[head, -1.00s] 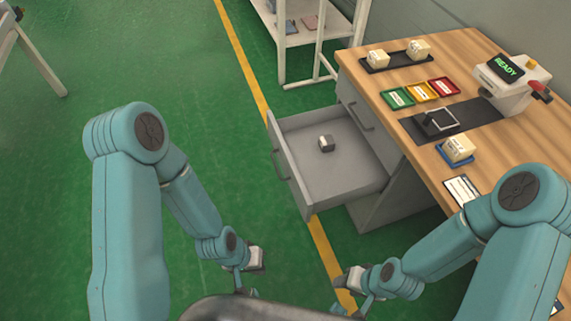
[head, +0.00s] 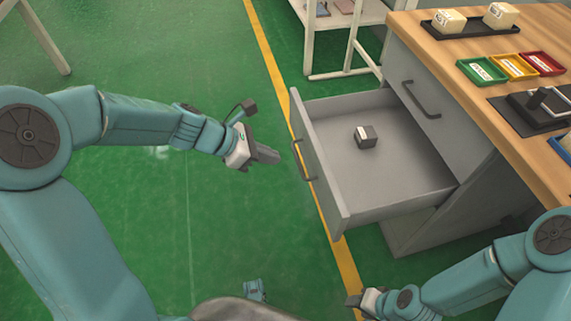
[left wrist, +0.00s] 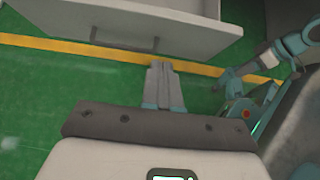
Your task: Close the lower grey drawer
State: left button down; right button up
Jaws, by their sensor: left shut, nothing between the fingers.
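The lower grey drawer (head: 390,195) stands pulled out of the desk toward the left in the head view. Its front panel (head: 325,185) carries a bar handle (head: 301,160). A small dark block with a light face (head: 365,137) lies inside the drawer. My left gripper (head: 272,156) is shut and empty, a short way left of the handle and apart from it. In the left wrist view its shut fingers (left wrist: 161,80) point at the drawer front (left wrist: 130,22), with the handle (left wrist: 125,38) just beyond them. My right gripper (head: 358,300) is low near the yellow line; its fingers are too small to read.
The upper drawer (head: 440,110) is shut, its handle (head: 421,100) facing left. The wooden desktop (head: 440,65) holds coloured trays (head: 513,66) and a black tray with pale cubes (head: 470,22). A white shelf (head: 345,20) stands behind.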

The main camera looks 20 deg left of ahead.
aim_at(320, 167)
pick_arm(q)
jog(key=b+x, duration=0.1)
jog(key=x, duration=0.2)
jog(key=d+r+b+x, duration=0.1)
jog(key=x, duration=0.3)
jog(key=b+x, duration=0.1)
jog(key=x, duration=0.2)
jog(key=shift+w+d+b, duration=0.35)
jog(key=shift+w+d, duration=0.3)
jog(key=shift+d, duration=0.05)
pick_arm(e)
jog(key=f, duration=0.4)
jog(key=shift+w+d, duration=0.2)
pick_arm(q)
jog(key=shift+w+d, duration=0.1)
